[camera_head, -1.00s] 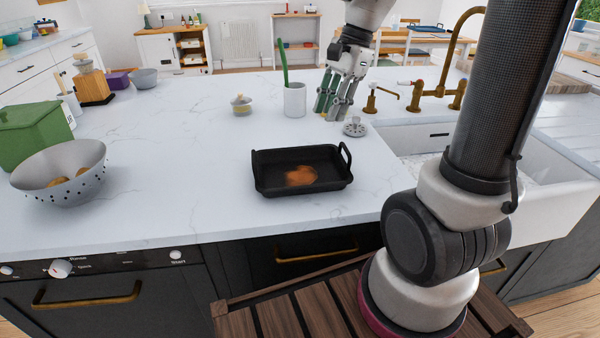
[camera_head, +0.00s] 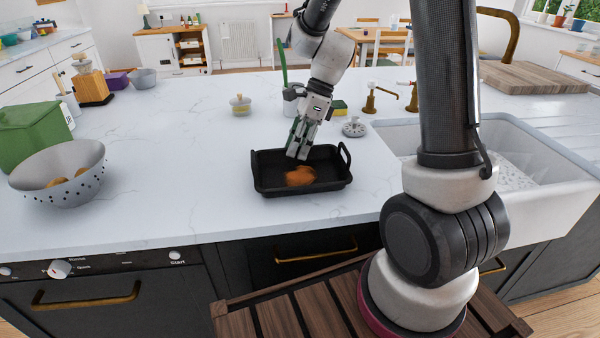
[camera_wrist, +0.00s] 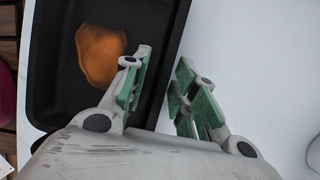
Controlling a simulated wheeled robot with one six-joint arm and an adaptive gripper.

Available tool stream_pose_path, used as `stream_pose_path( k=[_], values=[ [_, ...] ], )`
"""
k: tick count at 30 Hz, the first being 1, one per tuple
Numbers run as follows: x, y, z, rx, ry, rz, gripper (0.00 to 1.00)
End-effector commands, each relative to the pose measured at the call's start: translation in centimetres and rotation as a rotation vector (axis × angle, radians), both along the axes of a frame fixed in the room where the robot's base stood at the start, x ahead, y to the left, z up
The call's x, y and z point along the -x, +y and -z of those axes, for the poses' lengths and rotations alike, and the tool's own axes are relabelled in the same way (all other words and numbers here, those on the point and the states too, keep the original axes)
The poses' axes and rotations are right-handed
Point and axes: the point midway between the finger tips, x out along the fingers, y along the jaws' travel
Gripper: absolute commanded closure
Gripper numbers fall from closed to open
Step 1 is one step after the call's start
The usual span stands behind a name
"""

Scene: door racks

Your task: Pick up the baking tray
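The black baking tray (camera_head: 328,176) sits on the white worktop, with an orange-brown patch on its floor (camera_head: 300,176) and a loop handle at its right end. My gripper (camera_head: 299,153) points down at the tray's back wall. In the wrist view my gripper (camera_wrist: 162,82) is open, with one finger over the inside of the tray (camera_wrist: 60,60) and the other beyond its wall. The wall runs between the fingers with a gap visible. I cannot tell how deep the fingertips reach; part of the back wall is hidden behind them.
A grey colander (camera_head: 62,178) and green box (camera_head: 30,135) stand at the left. Behind the tray are a small jar (camera_head: 240,105), a sponge (camera_head: 340,107) and a sink strainer (camera_head: 354,128). The sink (camera_head: 520,165) lies right. The worktop left of the tray is clear.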

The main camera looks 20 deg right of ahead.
Motion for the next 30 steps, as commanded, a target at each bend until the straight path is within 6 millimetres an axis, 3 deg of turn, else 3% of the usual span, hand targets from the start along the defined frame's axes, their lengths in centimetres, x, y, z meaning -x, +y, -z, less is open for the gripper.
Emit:
stream_pose_path(
  k=[7, 12, 24, 30],
  values=[
    [0.0, 0.1, 0.1, 0.0, -0.002, 0.0, 0.74],
    [0.0, 0.0, 0.1, 0.0, -0.002, 0.0, 1.0],
    [-0.1, 0.0, -0.1, 0.0, -0.003, -0.001, 1.0],
    [-0.1, 0.0, -2.8, -0.001, -0.008, -0.001, 1.0]
  ],
)
